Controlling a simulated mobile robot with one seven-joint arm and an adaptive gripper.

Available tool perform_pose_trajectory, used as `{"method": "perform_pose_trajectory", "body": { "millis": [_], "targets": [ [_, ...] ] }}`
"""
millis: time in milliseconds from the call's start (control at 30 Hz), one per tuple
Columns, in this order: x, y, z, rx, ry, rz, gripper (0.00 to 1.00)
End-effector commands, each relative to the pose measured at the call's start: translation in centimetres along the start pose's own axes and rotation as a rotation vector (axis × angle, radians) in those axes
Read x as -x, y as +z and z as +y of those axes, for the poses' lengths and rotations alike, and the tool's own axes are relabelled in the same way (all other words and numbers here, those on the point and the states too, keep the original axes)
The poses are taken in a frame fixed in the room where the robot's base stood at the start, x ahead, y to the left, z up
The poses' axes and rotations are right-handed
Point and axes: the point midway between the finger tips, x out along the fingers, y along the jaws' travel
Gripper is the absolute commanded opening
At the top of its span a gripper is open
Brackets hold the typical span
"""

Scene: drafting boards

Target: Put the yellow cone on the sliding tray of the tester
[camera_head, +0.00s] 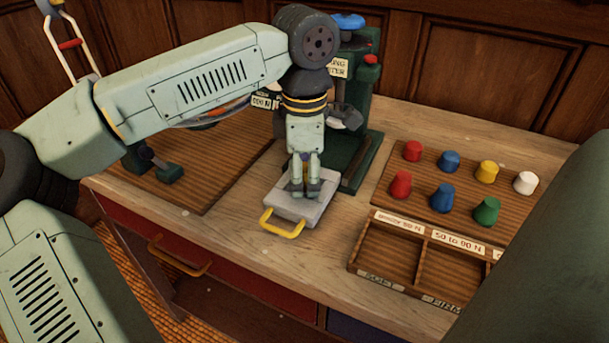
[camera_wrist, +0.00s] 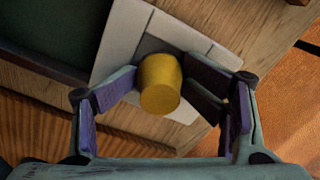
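A yellow cone (camera_wrist: 160,84) is between the fingers of my gripper (camera_wrist: 161,80) in the wrist view. The fingertips appear to touch it on both sides. Behind it is the pale grey sliding tray (camera_wrist: 122,35), with a darker square in its middle. In the head view my gripper (camera_head: 305,190) points straight down over the tray (camera_head: 290,211), which has a yellow handle (camera_head: 281,228). The fingers hide the held cone there, and I cannot tell whether it touches the tray. The dark green tester (camera_head: 353,140) stands behind, partly hidden by my arm.
A wooden board (camera_head: 457,187) at right carries several coloured cones, including another yellow one (camera_head: 487,171). In front of it is a divided wooden box (camera_head: 416,250) with force labels. A brown board (camera_head: 195,165) lies at left. The bench between tray and box is bare.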

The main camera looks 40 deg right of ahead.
Motion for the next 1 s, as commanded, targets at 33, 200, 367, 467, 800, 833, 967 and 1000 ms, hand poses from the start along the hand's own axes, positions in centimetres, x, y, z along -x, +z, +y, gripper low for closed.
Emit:
{"method": "perform_pose_trajectory", "body": {
  "millis": [33,200,367,467,800,833,967,1000],
  "targets": [
    [-0.1,0.0,0.0,-0.001,-0.002,0.000,0.53],
    [0.1,0.0,0.0,0.000,-0.001,0.000,0.53],
    [1.8,0.0,0.0,0.001,0.000,0.000,0.53],
    [3.2,0.0,0.2,0.003,0.006,0.001,0.53],
    [10.7,0.0,0.1,0.002,0.004,0.000,0.53],
    [11.2,0.0,0.1,0.003,0.004,0.000,0.53],
    [12.7,0.0,0.1,0.002,0.004,0.001,0.53],
    [12.9,0.0,0.1,0.001,0.004,0.001,0.53]
  ]
}}
